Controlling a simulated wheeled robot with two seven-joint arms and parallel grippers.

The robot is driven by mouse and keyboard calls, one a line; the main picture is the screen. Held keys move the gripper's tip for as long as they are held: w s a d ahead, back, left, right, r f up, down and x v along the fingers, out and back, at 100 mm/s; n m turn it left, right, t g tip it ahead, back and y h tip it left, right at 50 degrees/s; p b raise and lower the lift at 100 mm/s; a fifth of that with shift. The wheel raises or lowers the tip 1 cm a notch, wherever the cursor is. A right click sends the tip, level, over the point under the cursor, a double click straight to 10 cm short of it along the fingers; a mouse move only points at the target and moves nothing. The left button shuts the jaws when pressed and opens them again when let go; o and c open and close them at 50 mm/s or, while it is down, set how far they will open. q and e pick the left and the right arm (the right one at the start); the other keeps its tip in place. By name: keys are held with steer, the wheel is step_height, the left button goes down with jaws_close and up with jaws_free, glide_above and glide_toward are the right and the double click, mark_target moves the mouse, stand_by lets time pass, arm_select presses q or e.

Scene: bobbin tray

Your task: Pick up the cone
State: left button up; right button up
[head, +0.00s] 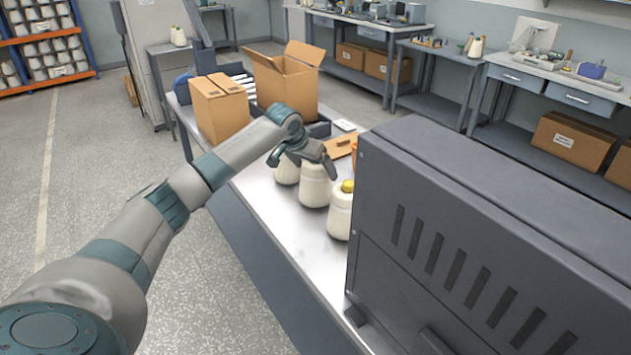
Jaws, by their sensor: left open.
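Several white yarn cones stand upright in a row on the metal table (290,222). The far cone (286,174) and the middle cone (314,190) have their tops partly hidden by my left gripper. The near cone (340,218) shows a yellow tip and stands close to the grey machine. My left gripper (303,163) is open, with its fingers pointing down around the tops of the far and middle cones. I cannot tell whether it touches either one. My right gripper is not in view.
A large grey vented machine (470,240) fills the right foreground and hides part of the table. A closed carton (220,108) and an open carton (288,82) stand at the table's far end. The table strip left of the cones is clear.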

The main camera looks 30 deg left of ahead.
arm_select(q)
steer(key=p+x, duration=0.1)
steer(key=x, duration=0.2)
steer(key=shift+w+f, duration=0.1)
steer(key=shift+w, duration=0.25)
steer(key=shift+w+f, duration=0.2)
steer(key=shift+f, duration=0.25)
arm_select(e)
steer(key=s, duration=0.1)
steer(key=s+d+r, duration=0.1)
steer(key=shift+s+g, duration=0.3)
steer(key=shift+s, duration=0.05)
arm_select(q)
steer(key=c, duration=1.4)
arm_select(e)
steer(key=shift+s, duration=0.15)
arm_select(q)
steer(key=shift+o, duration=0.2)
steer(key=shift+r, duration=0.1)
